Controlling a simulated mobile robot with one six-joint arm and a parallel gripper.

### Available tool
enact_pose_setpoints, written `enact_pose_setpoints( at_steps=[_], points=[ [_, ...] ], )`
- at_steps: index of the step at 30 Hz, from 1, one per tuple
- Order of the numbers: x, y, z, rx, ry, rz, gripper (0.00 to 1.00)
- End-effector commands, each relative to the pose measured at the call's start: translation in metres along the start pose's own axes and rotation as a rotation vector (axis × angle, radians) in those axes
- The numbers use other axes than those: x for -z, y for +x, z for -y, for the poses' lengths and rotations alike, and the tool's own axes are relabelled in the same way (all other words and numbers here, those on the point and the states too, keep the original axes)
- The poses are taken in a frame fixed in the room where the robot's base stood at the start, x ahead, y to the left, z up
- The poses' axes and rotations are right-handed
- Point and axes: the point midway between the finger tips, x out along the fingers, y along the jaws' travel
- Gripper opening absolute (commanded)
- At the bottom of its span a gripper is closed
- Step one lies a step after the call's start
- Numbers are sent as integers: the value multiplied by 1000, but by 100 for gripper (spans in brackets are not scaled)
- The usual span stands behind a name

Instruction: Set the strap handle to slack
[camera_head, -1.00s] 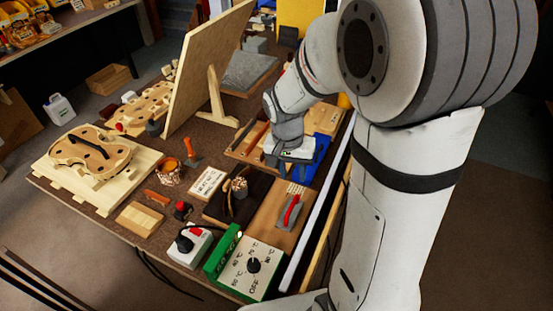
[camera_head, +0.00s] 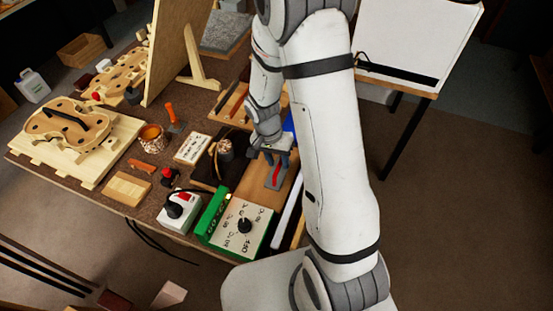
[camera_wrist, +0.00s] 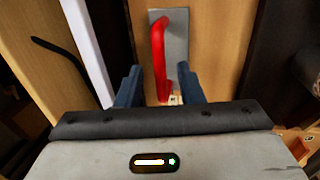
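The strap handle is a red lever (camera_wrist: 158,45) on a grey metal plate (camera_wrist: 180,50), fixed to a light wooden board (camera_wrist: 218,50). In the wrist view the red lever runs nearly along the plate, with its lower end near a small pale part. In the head view the red lever (camera_head: 276,173) shows just below my gripper (camera_head: 279,158). In the wrist view my gripper (camera_wrist: 159,88) is open, with its two blue fingers apart on either side of the lever's lower end. I cannot tell whether either finger touches it.
A dial box (camera_head: 259,240) and a green box (camera_head: 209,214) stand near the board. A dark board with a bundle of sticks (camera_head: 225,153) lies to its left. A white strip (camera_head: 289,207) runs along its right side. A violin body (camera_head: 68,130) lies far left.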

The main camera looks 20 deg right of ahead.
Motion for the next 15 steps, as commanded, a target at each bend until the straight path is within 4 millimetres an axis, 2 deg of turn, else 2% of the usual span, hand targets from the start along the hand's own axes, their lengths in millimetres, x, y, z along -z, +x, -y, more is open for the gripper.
enact_pose_setpoints(
  at_steps=[8,15],
  points=[
    [0,2,0,0,0,0,33],
    [0,1,0,0,-1,0,14]
  ],
)
